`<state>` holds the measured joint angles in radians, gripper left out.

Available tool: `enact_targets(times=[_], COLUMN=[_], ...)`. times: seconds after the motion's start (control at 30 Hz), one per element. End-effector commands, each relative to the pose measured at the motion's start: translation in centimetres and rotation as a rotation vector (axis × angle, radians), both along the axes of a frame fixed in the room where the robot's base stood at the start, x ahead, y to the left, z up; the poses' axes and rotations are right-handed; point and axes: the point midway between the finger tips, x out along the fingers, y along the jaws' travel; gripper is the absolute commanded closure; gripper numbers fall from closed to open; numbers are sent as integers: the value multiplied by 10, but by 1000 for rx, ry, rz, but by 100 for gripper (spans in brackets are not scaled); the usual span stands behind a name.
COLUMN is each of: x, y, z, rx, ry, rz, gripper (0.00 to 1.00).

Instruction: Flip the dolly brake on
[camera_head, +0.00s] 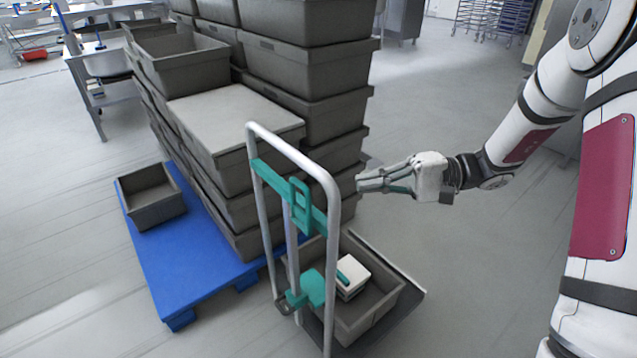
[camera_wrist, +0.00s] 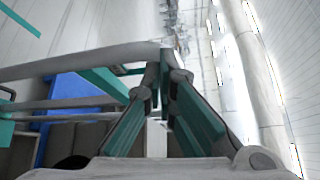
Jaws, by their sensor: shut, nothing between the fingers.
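The dolly has a grey tube handle (camera_head: 333,205) with a teal crossbar (camera_head: 272,180) and an upright teal loop (camera_head: 299,205) on it. Lower on the handle sits a teal block (camera_head: 312,288) with a dark fitting (camera_head: 283,306) beside it; I cannot tell which teal part is the brake or how it is set. My gripper (camera_head: 361,183) is shut and empty, in the air to the right of the handle and apart from it. In the wrist view my gripper's fingers (camera_wrist: 165,75) meet near the middle, and the handle tube (camera_wrist: 85,60) runs in from the left.
A grey crate (camera_head: 385,318) holding a white-and-teal item (camera_head: 350,275) stands on the dolly deck. Behind the handle, stacked grey crates (camera_head: 308,70) stand on a blue pallet (camera_head: 180,275), with a small open crate (camera_head: 150,200) at its left. The floor at right is clear.

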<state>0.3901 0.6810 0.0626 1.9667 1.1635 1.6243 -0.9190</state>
Motion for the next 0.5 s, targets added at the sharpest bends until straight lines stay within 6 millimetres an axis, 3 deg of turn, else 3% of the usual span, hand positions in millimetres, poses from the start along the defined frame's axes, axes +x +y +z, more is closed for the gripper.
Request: enact_targets(times=[0.03,0.2,0.37,0.5], x=[14,45,56,58], y=[-7,-26,-34,-27], z=[-16,-44,-55,-54], rx=[56,189,238,243], ry=[-1,-35,-54,-58], rz=[-39,-150,-197,-202], gripper=[100,100,100,100])
